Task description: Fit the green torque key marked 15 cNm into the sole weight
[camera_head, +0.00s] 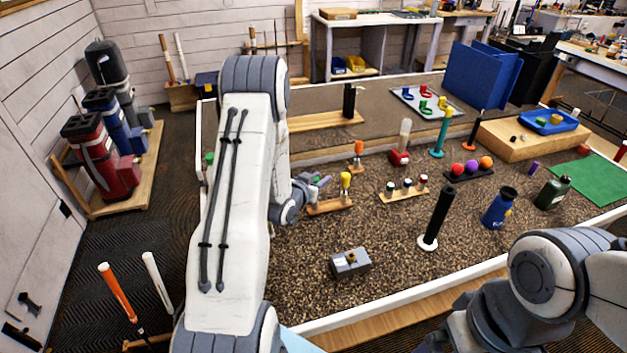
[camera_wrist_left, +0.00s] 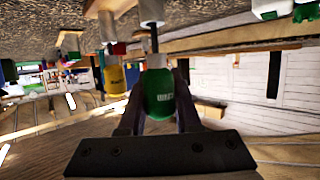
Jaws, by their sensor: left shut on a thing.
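My left gripper (camera_head: 318,183) is beside the wooden key stand (camera_head: 328,207), left of a yellow-handled key (camera_head: 345,181). In the left wrist view, my left gripper (camera_wrist_left: 158,105) is shut on a green-handled key (camera_wrist_left: 158,90). Its label is too small to read surely. Its dark shaft points towards a pale cylinder (camera_wrist_left: 151,12); I cannot tell whether they touch. The yellow handle also shows in the wrist view (camera_wrist_left: 115,80). In the head view, the green key is mostly hidden by my gripper. I cannot identify the sole weight surely. My right gripper's fingertips are out of view.
A rack with capped pieces (camera_head: 403,190) is behind. The mat between block and stand is clear.

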